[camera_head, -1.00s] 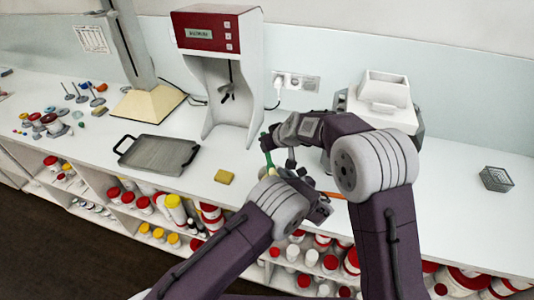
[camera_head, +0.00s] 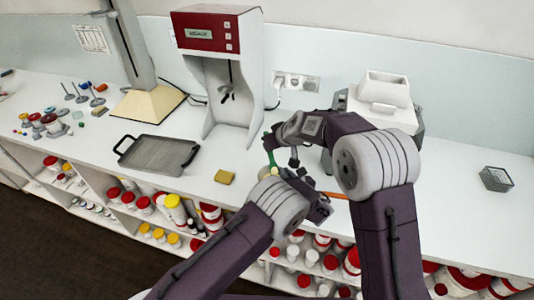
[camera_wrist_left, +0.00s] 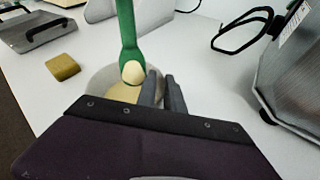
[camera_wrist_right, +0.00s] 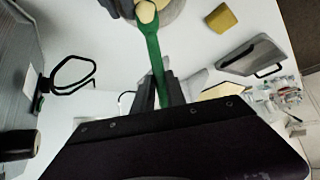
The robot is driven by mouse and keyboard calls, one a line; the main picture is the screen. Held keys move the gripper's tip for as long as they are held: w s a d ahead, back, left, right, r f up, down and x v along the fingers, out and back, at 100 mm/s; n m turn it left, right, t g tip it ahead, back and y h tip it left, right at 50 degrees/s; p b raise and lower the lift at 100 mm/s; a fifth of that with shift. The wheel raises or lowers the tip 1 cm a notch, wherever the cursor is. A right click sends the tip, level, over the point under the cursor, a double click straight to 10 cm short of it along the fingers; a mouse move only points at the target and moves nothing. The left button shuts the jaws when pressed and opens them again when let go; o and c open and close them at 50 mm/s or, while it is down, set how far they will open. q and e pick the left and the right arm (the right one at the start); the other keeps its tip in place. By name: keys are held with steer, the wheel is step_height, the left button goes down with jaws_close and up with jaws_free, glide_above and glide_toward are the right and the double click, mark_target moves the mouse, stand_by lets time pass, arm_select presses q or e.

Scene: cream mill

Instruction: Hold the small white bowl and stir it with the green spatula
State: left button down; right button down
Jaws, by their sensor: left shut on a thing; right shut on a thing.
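The small white bowl (camera_wrist_left: 98,82) holds something pale yellow and stands just beyond my left wrist; it also shows at the top of the right wrist view (camera_wrist_right: 176,12). My left gripper (camera_wrist_left: 160,84) is shut on the bowl's side. My right gripper (camera_wrist_right: 156,82) is shut on the handle of the green spatula (camera_wrist_right: 153,48). The spatula slants down, and its end, with a pale yellow lump on it, is at the bowl. In the head view the green spatula (camera_head: 269,142) shows above the left wrist, and the bowl is mostly hidden by my arm.
A yellow sponge (camera_head: 225,177) and a grey tray (camera_head: 158,155) lie to the left. A red and white machine (camera_head: 222,75) stands behind. A white-topped device (camera_head: 383,92) stands behind my right arm.

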steer(key=shift+s+a, duration=0.2)
steer(key=shift+a, duration=0.2)
steer(key=shift+s+a, duration=0.45)
steer(key=shift+a, duration=0.35)
steer(key=shift+s+a, duration=0.45)
steer(key=shift+a, duration=0.35)
steer(key=shift+d, duration=0.15)
stand_by(0.7)
steer(key=shift+w+d, duration=0.25)
steer(key=shift+d, duration=0.1)
steer(key=shift+w+d, duration=0.6)
steer(key=shift+d, duration=0.35)
steer(key=shift+w+a, duration=0.25)
steer(key=shift+w, duration=0.1)
